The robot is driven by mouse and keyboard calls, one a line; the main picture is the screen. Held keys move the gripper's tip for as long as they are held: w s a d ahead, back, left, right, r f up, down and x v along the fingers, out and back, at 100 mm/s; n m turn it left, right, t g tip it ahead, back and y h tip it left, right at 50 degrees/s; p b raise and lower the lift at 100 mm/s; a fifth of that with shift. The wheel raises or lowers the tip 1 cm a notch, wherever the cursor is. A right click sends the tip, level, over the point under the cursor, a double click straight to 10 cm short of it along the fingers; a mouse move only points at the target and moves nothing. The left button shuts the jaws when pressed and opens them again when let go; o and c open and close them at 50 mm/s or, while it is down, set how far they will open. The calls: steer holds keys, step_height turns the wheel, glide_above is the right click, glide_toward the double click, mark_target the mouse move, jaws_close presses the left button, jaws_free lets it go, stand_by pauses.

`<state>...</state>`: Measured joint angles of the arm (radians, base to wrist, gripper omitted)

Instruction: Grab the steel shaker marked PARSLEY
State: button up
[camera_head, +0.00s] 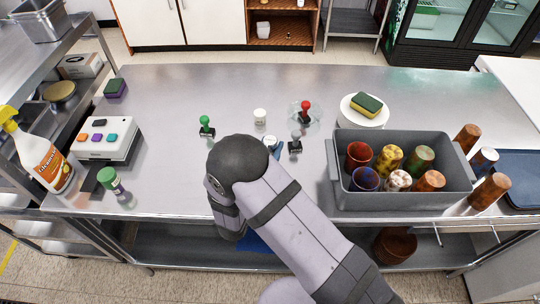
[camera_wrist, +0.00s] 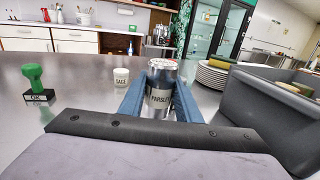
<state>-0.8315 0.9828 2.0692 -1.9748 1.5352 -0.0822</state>
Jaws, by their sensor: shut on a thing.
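The steel shaker marked PARSLEY (camera_wrist: 161,78) stands upright between the blue fingers of my gripper (camera_wrist: 160,98) in the wrist view. The fingers are shut on its sides, and its label faces the camera. Its lower part is hidden behind the gripper body. In the head view my arm covers most of the gripper, and only a small bit of the shaker's top (camera_head: 271,141) shows beyond it.
A white SAGE shaker (camera_wrist: 121,76) stands behind to the left. A grey bin (camera_head: 400,200) of cups stands right, by plates (camera_head: 364,116) under a sponge. The counter's back middle is clear.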

steer(key=shift+r+b, duration=0.35)
steer(key=shift+r, duration=2.4)
